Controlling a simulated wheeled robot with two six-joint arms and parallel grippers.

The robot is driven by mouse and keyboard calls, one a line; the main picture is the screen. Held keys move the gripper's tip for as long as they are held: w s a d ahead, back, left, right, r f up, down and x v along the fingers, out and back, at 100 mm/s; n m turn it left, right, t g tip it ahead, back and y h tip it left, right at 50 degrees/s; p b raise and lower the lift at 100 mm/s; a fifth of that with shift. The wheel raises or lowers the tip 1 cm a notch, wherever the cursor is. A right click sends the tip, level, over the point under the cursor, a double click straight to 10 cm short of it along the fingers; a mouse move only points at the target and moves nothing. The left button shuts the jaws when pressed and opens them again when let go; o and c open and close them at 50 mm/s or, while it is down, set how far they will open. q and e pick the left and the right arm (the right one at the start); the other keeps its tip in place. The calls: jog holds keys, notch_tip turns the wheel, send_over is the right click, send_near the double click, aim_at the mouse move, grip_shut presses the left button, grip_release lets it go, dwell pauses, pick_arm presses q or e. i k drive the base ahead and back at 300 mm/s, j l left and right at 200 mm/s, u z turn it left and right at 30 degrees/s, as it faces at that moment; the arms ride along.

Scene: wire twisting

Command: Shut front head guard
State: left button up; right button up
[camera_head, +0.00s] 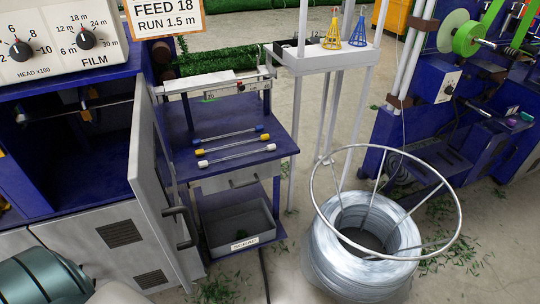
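The front head guard appears to be the grey metal door panel (150,170) on the blue machine at the left. It stands swung open, seen at a steep angle, with a dark bar handle (183,228) on its right-hand face. The blue head compartment (85,150) beside it is uncovered, and a horizontal shaft with brass-coloured parts shows inside. The hinge of the panel cannot be made out clearly. Neither of my grippers is in view.
A blue shelf (225,165) with several capped rods stands right of the panel, above a scrap bin (240,228). A wire coil (360,245) under a ring frame stands at the right. Green clippings litter the floor. A teal cylinder (42,272) fills the lower left corner.

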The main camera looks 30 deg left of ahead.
aim_at(151, 178)
jog(key=i+l, duration=0.1)
jog(key=i+l+u, duration=0.15)
jog(key=u, duration=0.3)
jog(key=i+l+u, duration=0.1)
jog(key=l+u, duration=0.2)
jog(key=u, duration=1.4)
